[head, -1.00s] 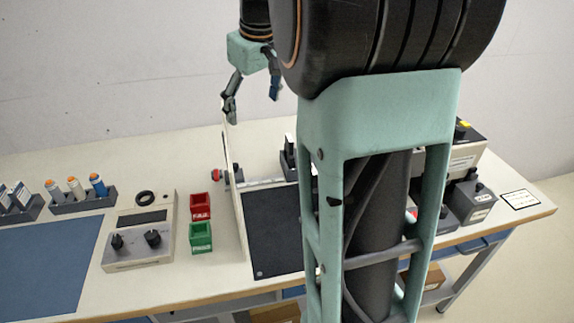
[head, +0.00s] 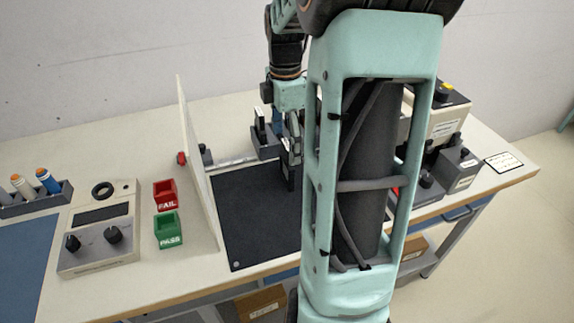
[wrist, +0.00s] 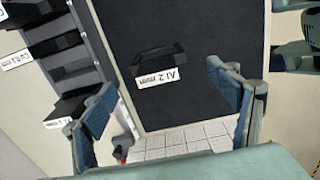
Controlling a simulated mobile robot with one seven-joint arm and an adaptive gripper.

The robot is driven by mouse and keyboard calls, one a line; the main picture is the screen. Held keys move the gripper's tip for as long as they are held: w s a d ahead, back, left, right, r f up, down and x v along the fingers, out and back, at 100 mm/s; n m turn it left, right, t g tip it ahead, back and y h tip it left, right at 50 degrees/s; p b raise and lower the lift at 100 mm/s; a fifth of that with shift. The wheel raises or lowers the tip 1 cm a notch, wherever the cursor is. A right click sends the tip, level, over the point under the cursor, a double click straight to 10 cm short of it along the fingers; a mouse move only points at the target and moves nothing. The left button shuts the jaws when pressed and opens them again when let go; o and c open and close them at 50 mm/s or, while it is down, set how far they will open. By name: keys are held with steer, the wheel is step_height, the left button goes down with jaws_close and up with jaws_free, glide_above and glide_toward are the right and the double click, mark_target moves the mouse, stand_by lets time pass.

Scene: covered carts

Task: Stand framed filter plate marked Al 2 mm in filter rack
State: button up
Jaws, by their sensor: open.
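The dark framed filter plate (wrist: 160,66) has a white label reading Al 2 mm and is on the black mat (wrist: 205,30) in the wrist view. My gripper (wrist: 165,92) is open, with one finger to each side of the plate's line and both apart from it. In the head view my gripper (head: 287,128) is above the mat's right part, partly hidden by my arm. The grey filter rack (head: 265,153) is just behind it. In the wrist view the rack (wrist: 97,75) is at left and holds dark plates; one label reads Cu 0.1 mm.
A thin white upright panel (head: 197,160) stands along the mat's left edge. Left of it are red FAIL (head: 166,195) and green PASS (head: 168,230) bins and a control box (head: 98,240). Dark devices (head: 455,170) stand at right. The mat's front left is clear.

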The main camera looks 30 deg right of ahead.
mark_target(287, 161)
steer(key=shift+d+f, duration=0.2)
steer(key=shift+f, duration=3.3)
steer(key=c, duration=1.4)
steer(key=shift+r, duration=0.15)
